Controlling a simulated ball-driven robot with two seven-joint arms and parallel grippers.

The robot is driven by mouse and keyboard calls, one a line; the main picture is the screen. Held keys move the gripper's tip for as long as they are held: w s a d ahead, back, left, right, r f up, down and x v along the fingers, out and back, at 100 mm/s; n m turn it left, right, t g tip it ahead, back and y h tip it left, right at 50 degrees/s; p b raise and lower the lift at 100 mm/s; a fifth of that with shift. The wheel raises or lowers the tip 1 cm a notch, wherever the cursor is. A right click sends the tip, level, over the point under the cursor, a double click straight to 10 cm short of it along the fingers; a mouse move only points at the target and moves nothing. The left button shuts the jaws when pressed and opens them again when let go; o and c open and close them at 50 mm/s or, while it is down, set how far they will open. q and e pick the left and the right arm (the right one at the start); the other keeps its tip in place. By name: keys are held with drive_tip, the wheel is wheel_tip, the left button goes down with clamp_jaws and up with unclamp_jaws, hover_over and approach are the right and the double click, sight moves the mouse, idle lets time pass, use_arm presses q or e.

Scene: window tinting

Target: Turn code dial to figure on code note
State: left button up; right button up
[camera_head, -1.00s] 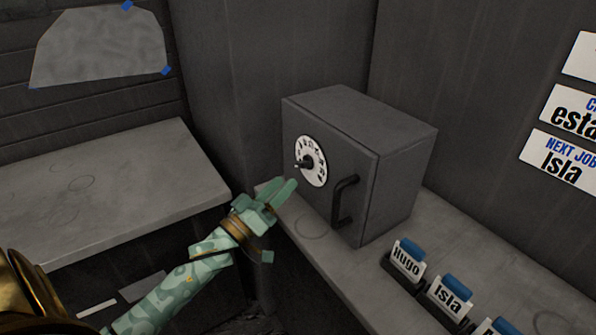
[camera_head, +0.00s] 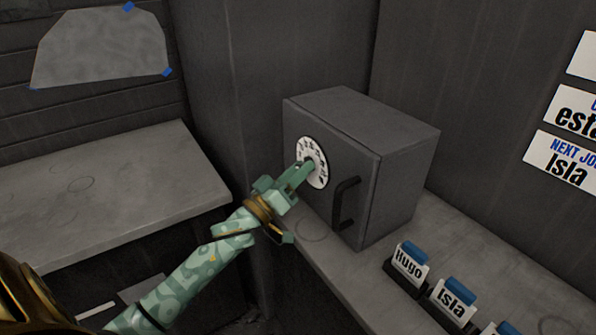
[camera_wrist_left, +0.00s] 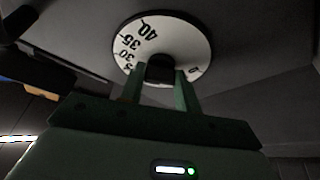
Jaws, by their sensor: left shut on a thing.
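The code dial (camera_head: 313,152) is a white disc with dark figures on the front of a grey safe (camera_head: 345,130). In the left wrist view the dial (camera_wrist_left: 190,38) shows 40, 35 and 30 on its left side and a 0 at the lower right. My left gripper (camera_head: 304,168) is at the dial and shut on its dark centre knob. The knob (camera_wrist_left: 160,68) sits between both fingers in the left wrist view. The gripper hides part of the dial in the head view. I cannot make out a code note. My right gripper is not in view.
The safe has a black handle (camera_head: 346,203) right of the dial and stands on a grey shelf (camera_head: 312,231). Name cards "Hugo" (camera_head: 409,263) and "Isla" (camera_head: 453,299) stand in front. Signs (camera_head: 566,163) hang on the right wall. A bare counter (camera_head: 110,195) is at left.

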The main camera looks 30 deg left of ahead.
use_arm(q)
drive_tip(key=shift+m, duration=0.4)
drive_tip(key=m+g+h, duration=0.1)
drive_tip(key=m+h, duration=0.2)
drive_tip(key=m, duration=0.3)
drive_tip(key=m+g+h, duration=0.2)
drive_tip(key=m+h, duration=0.1)
drive_tip(key=m, duration=0.4)
drive_tip(key=a+m+g+h, duration=0.1)
drive_tip(key=m+h, duration=0.2)
drive_tip(key=m, duration=0.3)
drive_tip(key=shift+w+m+g+b, duration=0.15)
drive_tip(key=shift+m+g+b, duration=0.15)
drive_tip(key=shift+b, duration=0.1)
drive_tip(key=m+g, duration=0.1)
drive_tip(key=m, duration=0.1)
drive_tip(key=m+g, duration=0.1)
drive_tip(key=m, duration=0.3)
drive_tip(key=shift+r+g+p, duration=0.25)
drive_tip(key=shift+g+p, duration=0.05)
drive_tip(key=shift+g, duration=0.1)
drive_tip(key=shift+m+g+p, duration=0.45)
drive_tip(key=shift+m+g, duration=0.15)
drive_tip(key=shift+m, duration=1.6)
